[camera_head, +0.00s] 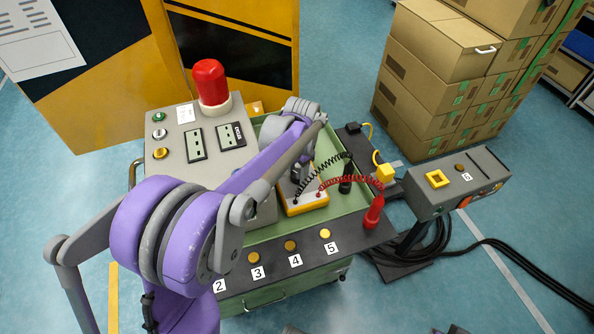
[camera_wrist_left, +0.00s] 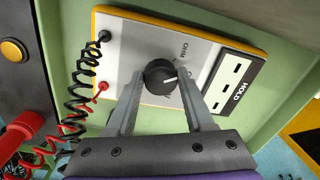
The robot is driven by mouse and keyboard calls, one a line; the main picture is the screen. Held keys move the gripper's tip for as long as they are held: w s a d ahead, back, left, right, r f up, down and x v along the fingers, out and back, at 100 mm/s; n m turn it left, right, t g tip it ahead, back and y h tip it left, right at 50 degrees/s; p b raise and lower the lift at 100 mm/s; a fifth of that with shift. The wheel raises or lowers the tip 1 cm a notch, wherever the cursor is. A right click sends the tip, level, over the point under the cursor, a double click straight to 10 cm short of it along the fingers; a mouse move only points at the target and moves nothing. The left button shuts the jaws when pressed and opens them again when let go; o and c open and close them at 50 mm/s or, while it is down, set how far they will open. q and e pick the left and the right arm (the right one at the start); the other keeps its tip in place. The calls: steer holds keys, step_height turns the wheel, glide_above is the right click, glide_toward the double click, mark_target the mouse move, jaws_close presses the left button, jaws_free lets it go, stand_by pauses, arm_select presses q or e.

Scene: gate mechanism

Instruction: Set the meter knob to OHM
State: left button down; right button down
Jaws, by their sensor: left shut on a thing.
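The meter (camera_wrist_left: 125,50) is a pale panel with a yellow edge, lying in a green tray; it also shows in the head view (camera_head: 307,202), partly behind my arm. Its black round knob (camera_wrist_left: 159,75) has a white pointer mark facing right in the left wrist view. The OHM label (camera_wrist_left: 184,52) is printed above and right of the knob, and the pointer is not lined up with it. My left gripper (camera_wrist_left: 162,82) is shut on the knob, one finger on each side. My right gripper is not in view.
A black and a red coiled lead (camera_wrist_left: 72,125) run from the meter's jacks. A display reading HOLD (camera_wrist_left: 233,82) sits beside the knob. A red probe (camera_head: 374,212) and a black probe (camera_head: 345,184) stand nearby. A grey console with a red lamp (camera_head: 210,82) stands to the left.

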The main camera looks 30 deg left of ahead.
arm_select(q)
steer(key=n, duration=0.5)
steer(key=shift+w+n, duration=0.1)
steer(key=shift+n, duration=0.2)
stand_by(0.4)
steer(key=shift+c, duration=1.4)
jaws_free()
steer(key=shift+d, duration=0.1)
steer(key=shift+r, duration=0.15)
step_height(320, 180, up, 11)
steer(key=p, duration=0.1)
steer(key=shift+d+f, duration=0.2)
steer(key=shift+d, duration=0.1)
